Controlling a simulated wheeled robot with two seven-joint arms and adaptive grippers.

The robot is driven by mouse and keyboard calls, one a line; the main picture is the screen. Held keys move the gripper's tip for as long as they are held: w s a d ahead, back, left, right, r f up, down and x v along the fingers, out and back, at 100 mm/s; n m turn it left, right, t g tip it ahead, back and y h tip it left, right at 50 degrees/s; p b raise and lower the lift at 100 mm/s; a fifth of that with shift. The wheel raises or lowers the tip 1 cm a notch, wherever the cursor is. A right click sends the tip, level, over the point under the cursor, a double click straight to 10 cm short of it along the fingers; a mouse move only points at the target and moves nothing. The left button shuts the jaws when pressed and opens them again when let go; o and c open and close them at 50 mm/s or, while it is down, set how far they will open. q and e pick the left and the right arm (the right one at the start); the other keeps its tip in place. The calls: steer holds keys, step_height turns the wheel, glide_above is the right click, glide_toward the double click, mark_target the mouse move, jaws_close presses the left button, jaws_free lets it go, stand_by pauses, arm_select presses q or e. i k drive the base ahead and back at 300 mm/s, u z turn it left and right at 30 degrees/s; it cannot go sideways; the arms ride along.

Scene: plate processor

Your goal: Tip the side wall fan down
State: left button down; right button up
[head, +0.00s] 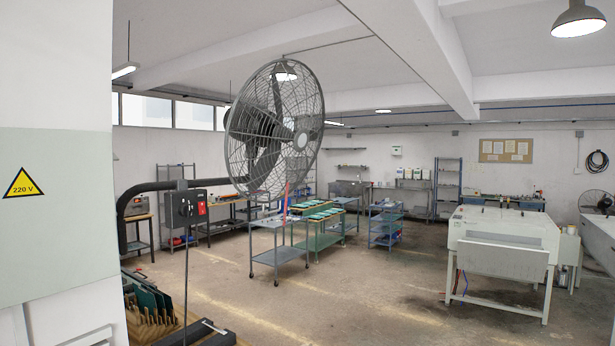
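A large grey caged fan (302,140) hangs in the upper middle of the head view, in front of the room. Its round wire cage faces right and toward me and looks slightly tilted. The dark motor (256,130) shows through the cage on the left side. A thick dark curved pipe or arm (150,188) runs from the left toward the lower part of the fan; I cannot tell whether they join. Neither of my grippers is in view.
A wall with a yellow 220 V sign (24,186) fills the left. Wheeled carts (279,255) stand mid-room, and a large pale machine (503,237) stands right. The floor between is largely open.

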mark_target(256, 127)
steer(key=z, duration=0.65)
steer(key=i, duration=1.6)
steer(key=u, duration=0.55)
